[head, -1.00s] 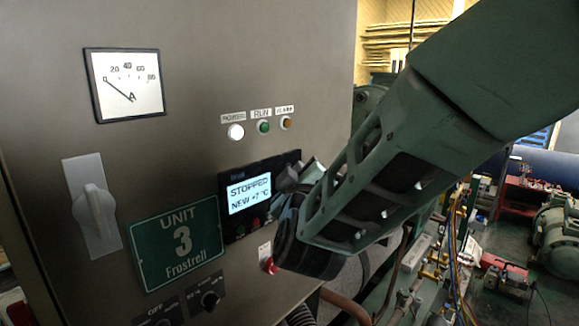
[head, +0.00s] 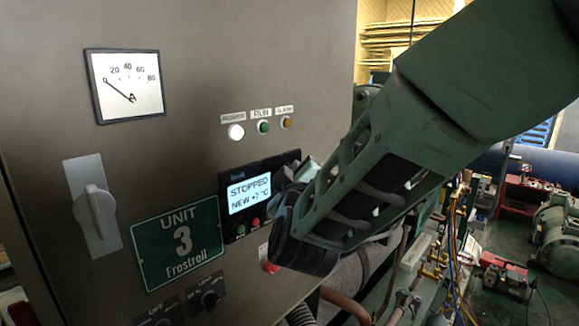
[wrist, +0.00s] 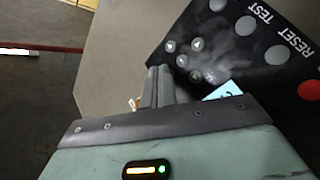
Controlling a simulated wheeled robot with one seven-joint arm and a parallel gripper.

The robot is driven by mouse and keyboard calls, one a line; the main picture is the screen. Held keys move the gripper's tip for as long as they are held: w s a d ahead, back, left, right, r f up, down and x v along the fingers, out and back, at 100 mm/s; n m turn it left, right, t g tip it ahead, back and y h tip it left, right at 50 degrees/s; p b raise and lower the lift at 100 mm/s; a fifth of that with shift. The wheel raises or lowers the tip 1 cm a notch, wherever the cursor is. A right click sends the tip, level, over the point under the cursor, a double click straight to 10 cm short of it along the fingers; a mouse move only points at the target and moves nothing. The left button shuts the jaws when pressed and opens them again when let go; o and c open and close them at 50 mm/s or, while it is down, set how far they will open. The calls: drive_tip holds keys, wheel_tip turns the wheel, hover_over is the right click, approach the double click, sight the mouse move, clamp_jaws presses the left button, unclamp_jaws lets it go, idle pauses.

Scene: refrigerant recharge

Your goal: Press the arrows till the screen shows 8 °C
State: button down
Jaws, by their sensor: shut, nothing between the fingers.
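The controller's lit screen (head: 249,194) on the cabinet reads "STOPPED" and "NEW +7 °C". In the wrist view, the dark controller panel (wrist: 225,45) carries a cluster of small round arrow buttons (wrist: 183,60); a corner of the lit screen (wrist: 224,91) also shows. My gripper (wrist: 158,70) is shut and empty, its fingertips close beside the arrow cluster, just left of and below it in that view. I cannot tell whether they touch the panel. In the head view my wrist hides the arrow buttons and most of the gripper.
Above the controller sit the power, run and alarm lamps (head: 263,127). A red knob (head: 268,265) lies below, close to my wrist. Hoses and pipes (head: 405,265) run at the right.

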drive_tip(key=shift+d, duration=0.1)
idle(0.4)
drive_tip(key=shift+s+d, duration=0.45)
drive_tip(key=shift+s+d+b, duration=0.25)
drive_tip(key=shift+s+d, duration=0.55)
drive_tip(key=shift+d, duration=0.2)
drive_tip(key=shift+s+d+b, duration=0.25)
drive_tip(key=shift+s+d, duration=0.5)
drive_tip(key=shift+d, duration=0.25)
drive_tip(key=s+f+g+y+b, duration=0.2)
drive_tip(key=s+f+g+b, duration=0.25)
drive_tip(key=f, duration=0.45)
drive_tip(key=s+f+g+y+b, duration=0.2)
drive_tip(key=s+f+g+b, duration=0.3)
drive_tip(key=f, duration=0.4)
drive_tip(key=s+d+f+m+g+h+b, duration=0.1)
drive_tip(key=s+d+f+g, duration=0.3)
drive_tip(key=s, duration=0.5)
drive_tip(key=s+d+f+m+g+h+b, duration=0.2)
drive_tip(key=s+d+f+g+h+b, duration=0.1)
drive_tip(key=s+d, duration=0.5)
wheel_tip(320, 180, down, 4)
drive_tip(key=shift+s+d+r+g+h, duration=0.15)
drive_tip(key=shift+s+d+g+h, duration=0.25)
drive_tip(key=shift+s+g+h, duration=0.5)
